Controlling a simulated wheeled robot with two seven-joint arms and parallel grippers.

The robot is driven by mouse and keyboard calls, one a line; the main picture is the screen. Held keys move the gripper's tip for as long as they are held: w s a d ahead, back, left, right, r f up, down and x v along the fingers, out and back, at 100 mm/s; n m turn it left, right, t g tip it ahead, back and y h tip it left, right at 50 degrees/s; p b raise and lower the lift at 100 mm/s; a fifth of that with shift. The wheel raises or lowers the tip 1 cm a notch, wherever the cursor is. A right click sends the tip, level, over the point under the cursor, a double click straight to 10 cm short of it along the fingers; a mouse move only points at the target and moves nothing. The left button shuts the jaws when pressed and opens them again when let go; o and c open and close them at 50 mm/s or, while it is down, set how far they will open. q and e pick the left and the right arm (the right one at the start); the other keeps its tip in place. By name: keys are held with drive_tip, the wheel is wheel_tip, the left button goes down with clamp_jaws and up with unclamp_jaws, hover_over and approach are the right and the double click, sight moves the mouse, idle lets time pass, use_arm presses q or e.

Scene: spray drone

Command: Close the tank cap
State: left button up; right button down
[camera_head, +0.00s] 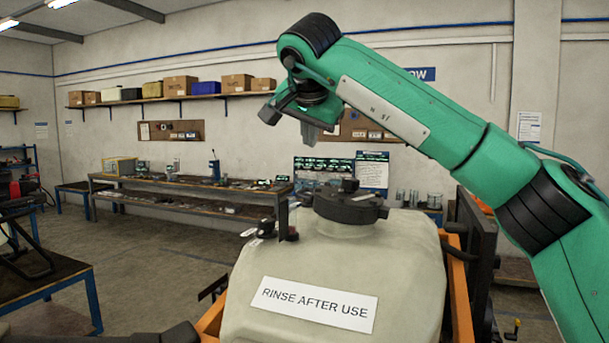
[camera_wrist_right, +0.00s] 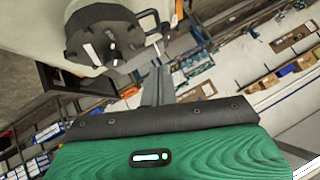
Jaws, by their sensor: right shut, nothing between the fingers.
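The pale tank (camera_head: 300,285) carries a label reading "RINSE AFTER USE". Its round black tank cap (camera_head: 348,206) lies over the opening on top, with a raised knob in the middle. I cannot tell whether it is fully fastened. My right gripper (camera_head: 310,134) hangs above and a little left of the cap, fingers pointing down, shut and empty, clear of it. In the right wrist view the cap (camera_wrist_right: 104,38) is at the upper left, and the shut fingers (camera_wrist_right: 157,86) are below and right of it. My left gripper is not in view.
A small dark fitting (camera_head: 291,225) stands on the tank top left of the cap. An orange frame (camera_head: 459,290) surrounds the tank. A long workbench (camera_head: 170,183) stands by the back wall, and another table (camera_head: 50,275) is at the left. The air around the cap is free.

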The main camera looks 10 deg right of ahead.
drive_tip(key=a+p+x, duration=0.1)
drive_tip(key=p+x, duration=0.1)
drive_tip(key=x, duration=0.1)
drive_tip(key=p, duration=0.2)
hover_over(300, 192)
drive_tip(key=s+d, duration=0.1)
drive_tip(key=d, duration=0.1)
wheel_tip(300, 192, down, 4)
drive_tip(key=f, duration=0.2)
drive_tip(key=w+a+f+p, duration=0.1)
drive_tip(key=f, duration=0.1)
drive_tip(key=shift+a, duration=0.1)
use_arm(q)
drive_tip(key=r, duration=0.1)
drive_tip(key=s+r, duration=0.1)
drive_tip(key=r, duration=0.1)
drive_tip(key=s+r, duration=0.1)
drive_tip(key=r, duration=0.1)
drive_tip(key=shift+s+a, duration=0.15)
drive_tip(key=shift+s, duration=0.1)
use_arm(e)
drive_tip(key=f, duration=0.1)
drive_tip(key=f+b, duration=0.2)
drive_tip(key=shift+w+a+f, duration=0.15)
drive_tip(key=shift+a, duration=0.15)
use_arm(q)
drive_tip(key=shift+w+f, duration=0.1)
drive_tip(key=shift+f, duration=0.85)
use_arm(e)
drive_tip(key=shift+f, duration=0.1)
